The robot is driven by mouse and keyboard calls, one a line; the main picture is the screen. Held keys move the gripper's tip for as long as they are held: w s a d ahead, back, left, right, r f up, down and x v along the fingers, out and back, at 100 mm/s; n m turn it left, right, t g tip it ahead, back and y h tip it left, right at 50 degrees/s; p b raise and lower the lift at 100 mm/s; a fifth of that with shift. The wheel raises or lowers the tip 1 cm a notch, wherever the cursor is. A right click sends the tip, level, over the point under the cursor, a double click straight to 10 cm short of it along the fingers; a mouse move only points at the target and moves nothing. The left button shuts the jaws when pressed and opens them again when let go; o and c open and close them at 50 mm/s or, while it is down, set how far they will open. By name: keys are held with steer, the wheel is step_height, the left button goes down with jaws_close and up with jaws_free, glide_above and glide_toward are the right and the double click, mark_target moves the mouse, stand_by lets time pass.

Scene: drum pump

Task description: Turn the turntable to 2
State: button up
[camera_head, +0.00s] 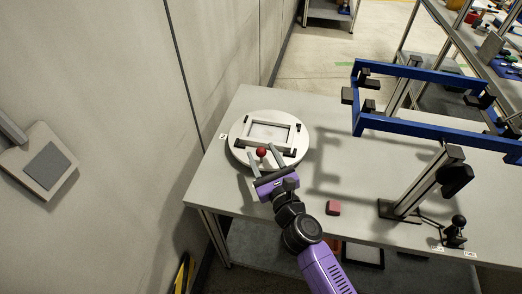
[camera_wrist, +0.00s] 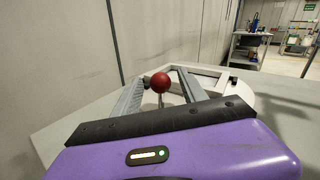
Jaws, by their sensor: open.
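The turntable (camera_head: 237,144) is a round white disc on the left end of the grey table. A rectangular frame with dark corner pieces sits on top of it. A red ball knob (camera_head: 261,152) stands at its front edge; in the wrist view the red knob (camera_wrist: 160,82) sits on a thin stem. My gripper (camera_head: 256,160) is at the front of the turntable. Its two grey fingers are open, one on each side of the knob, with visible gaps; contact is not clear. A small white label (camera_head: 223,136) lies left of the disc; its marking is too small to read.
A blue frame on posts (camera_head: 430,75) stands on the right of the table (camera_head: 335,175). A pink block (camera_head: 333,208) lies right of my arm. A black lever (camera_head: 455,230) stands near the front right. A wall (camera_head: 140,90) runs close along the left.

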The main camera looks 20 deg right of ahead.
steer(key=shift+w, duration=0.8)
jaws_close()
stand_by(0.9)
